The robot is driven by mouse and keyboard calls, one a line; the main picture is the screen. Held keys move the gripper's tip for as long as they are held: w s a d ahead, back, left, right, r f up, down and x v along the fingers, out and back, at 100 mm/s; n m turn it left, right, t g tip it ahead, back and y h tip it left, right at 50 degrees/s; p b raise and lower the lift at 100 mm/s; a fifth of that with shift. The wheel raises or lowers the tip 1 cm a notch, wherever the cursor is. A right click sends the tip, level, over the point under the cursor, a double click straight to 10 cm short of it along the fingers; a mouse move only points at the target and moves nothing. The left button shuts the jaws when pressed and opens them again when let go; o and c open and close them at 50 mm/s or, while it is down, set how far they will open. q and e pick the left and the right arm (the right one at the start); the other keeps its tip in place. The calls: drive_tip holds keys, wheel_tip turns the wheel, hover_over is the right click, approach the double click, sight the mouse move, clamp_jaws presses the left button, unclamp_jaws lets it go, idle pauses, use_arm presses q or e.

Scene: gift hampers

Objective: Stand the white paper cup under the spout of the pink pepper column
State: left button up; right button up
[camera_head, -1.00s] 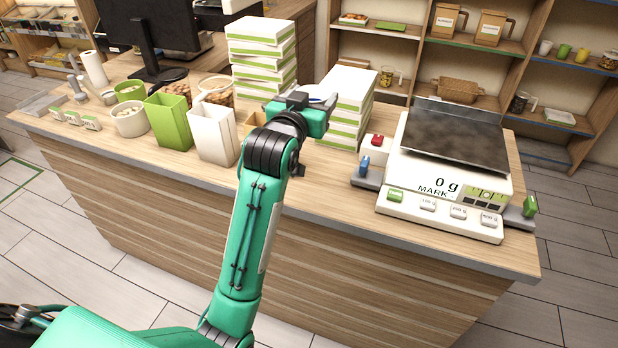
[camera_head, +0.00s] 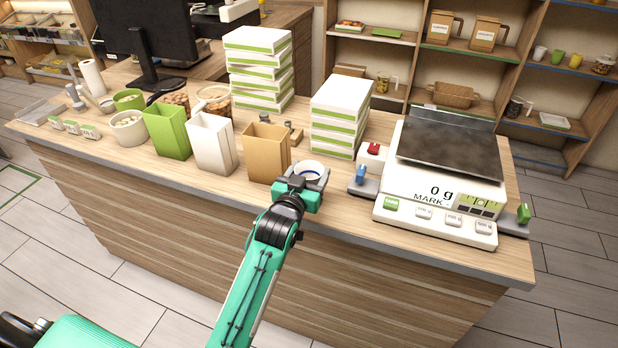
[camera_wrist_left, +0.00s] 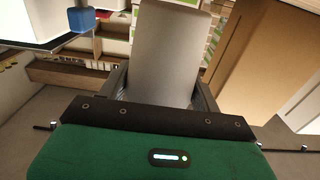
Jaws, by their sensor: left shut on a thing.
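My left gripper (camera_head: 304,182) is shut on a white paper cup (camera_head: 311,168), at the front edge of the counter between a brown paper bag and the scale. The cup's open top with a bluish inside shows in the head view. In the left wrist view the cup (camera_wrist_left: 172,50) appears as a pale tapered wall between the dark fingers. I cannot see the pink pepper column or its spout in these frames. My right gripper is not in view.
The brown bag (camera_head: 266,153) stands just left of the cup. White (camera_head: 212,143) and green (camera_head: 167,131) bags stand further left. A stack of white-green boxes (camera_head: 338,115) is behind. The scale (camera_head: 435,190) and a blue knob (camera_head: 361,174) are to the right.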

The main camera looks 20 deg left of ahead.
use_arm(q)
drive_tip(key=shift+f, duration=1.05)
drive_tip(key=shift+f, duration=0.1)
drive_tip(key=o, duration=1)
drive_tip(key=shift+s, duration=0.3)
drive_tip(key=s+b, duration=0.2)
drive_tip(key=s, duration=0.9)
drive_tip(key=shift+s+a, duration=0.2)
